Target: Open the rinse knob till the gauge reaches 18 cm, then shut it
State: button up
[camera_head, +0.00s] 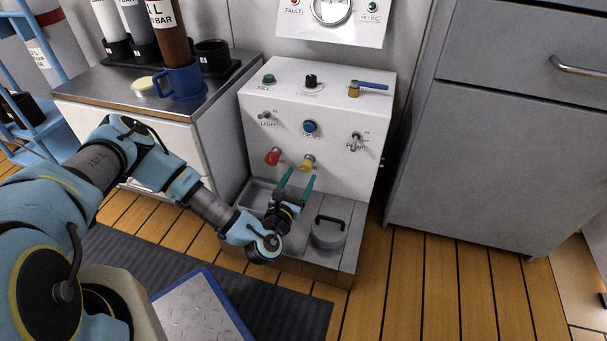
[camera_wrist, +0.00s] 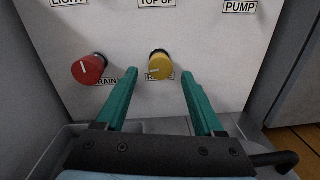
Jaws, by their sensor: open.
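The yellow knob (camera_head: 307,161) is on the lower front of the white panel box; in the wrist view the yellow knob (camera_wrist: 160,63) has a pale mark pointing left, and its label below is partly hidden. My gripper (camera_head: 298,180) is open in front of it. In the wrist view the green fingers of my gripper (camera_wrist: 159,80) lie left and right of the yellow knob, with gaps on both sides; contact does not show. A round dial (camera_head: 331,10) on the upper plate is cut off by the top edge, so no reading shows.
A red knob (camera_wrist: 89,69), labelled drain, sits just left of my left finger. A grey cabinet (camera_head: 470,150) stands right.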

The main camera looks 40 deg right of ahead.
aim_at(304, 169)
jog(key=shift+b+x, duration=0.3)
jog(key=shift+x, duration=1.4)
grip_shut()
